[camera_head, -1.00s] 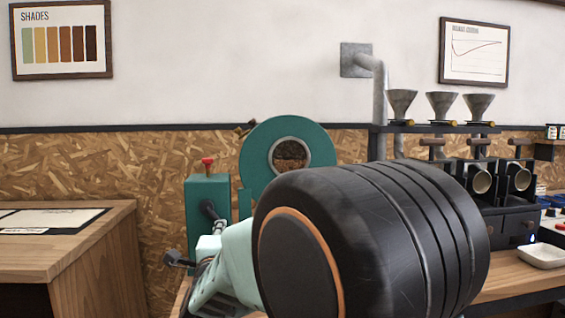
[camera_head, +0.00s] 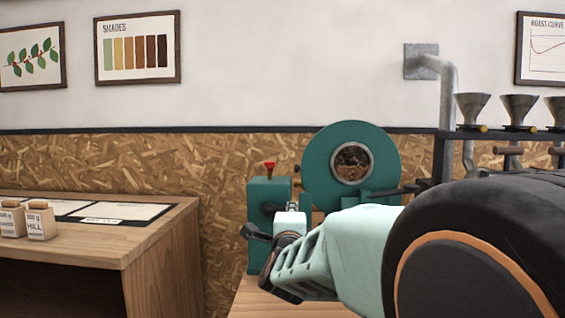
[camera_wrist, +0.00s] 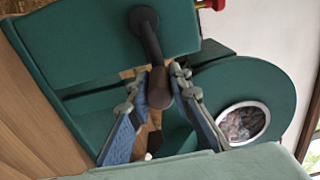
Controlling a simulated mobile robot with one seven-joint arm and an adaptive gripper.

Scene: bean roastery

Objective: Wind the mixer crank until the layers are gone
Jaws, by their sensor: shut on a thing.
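The green mixer has a drum (camera_head: 325,150) with a round, pale-rimmed window (camera_head: 352,163) and a box-shaped housing (camera_head: 268,195) at its left. Brown, speckled beans show through the window; I cannot make out clear layers. The window also shows in the wrist view (camera_wrist: 243,123). There, the dark crank arm (camera_wrist: 149,35) comes off the green housing and ends in a brown handle (camera_wrist: 159,88). My gripper (camera_wrist: 161,95) is shut around this handle, one finger on each side. In the head view my wrist hides the handle and most of the crank.
A red knob (camera_head: 269,166) tops the housing. A wooden counter (camera_head: 150,235) with jars (camera_head: 40,222) and sheets stands at left. A shelf with funnels (camera_head: 520,108) stands at right beside a grey pipe (camera_head: 447,100). My arm covers the lower right.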

